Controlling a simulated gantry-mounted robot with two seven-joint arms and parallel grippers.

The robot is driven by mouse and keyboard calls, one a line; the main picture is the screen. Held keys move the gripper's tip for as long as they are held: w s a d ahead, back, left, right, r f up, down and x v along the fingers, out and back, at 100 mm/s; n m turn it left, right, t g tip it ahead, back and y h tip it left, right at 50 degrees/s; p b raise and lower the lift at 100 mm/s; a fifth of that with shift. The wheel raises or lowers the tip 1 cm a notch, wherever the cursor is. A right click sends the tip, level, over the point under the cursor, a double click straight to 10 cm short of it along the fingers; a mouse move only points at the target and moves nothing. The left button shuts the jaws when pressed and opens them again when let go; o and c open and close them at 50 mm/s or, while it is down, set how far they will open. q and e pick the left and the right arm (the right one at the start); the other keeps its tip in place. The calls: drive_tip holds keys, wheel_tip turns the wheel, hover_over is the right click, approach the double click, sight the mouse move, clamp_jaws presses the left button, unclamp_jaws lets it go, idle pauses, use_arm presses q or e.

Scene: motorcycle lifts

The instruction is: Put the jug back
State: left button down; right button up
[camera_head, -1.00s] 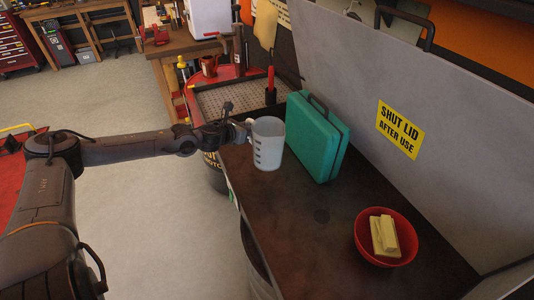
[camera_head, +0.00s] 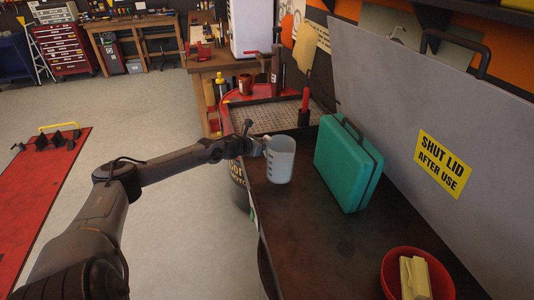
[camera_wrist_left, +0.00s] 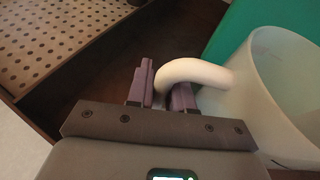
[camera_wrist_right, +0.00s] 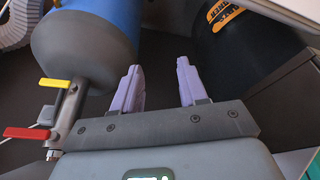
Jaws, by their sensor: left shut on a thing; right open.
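My left gripper (camera_head: 262,146) is shut on the jug's handle; in the left wrist view the fingers (camera_wrist_left: 168,88) close around the white handle (camera_wrist_left: 195,72), with the jug body (camera_wrist_left: 270,95) to the right. My right gripper (camera_wrist_right: 158,90) is open and empty, seen only in the right wrist view.
A green case (camera_head: 347,165) stands right of the jug. A red bowl (camera_head: 391,268) holds pale yellow blocks. A raised grey lid (camera_head: 385,110) stands behind. A perforated tray (camera_head: 275,117) lies beyond. A blue cylinder with valves (camera_wrist_right: 88,40) is beside my right gripper.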

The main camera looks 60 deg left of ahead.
use_arm(q)
drive_tip(key=shift+f, duration=2.05)
drive_tip(key=shift+f+b, duration=0.1)
drive_tip(key=shift+b, duration=0.2)
drive_tip(key=c, duration=1)
unclamp_jaws()
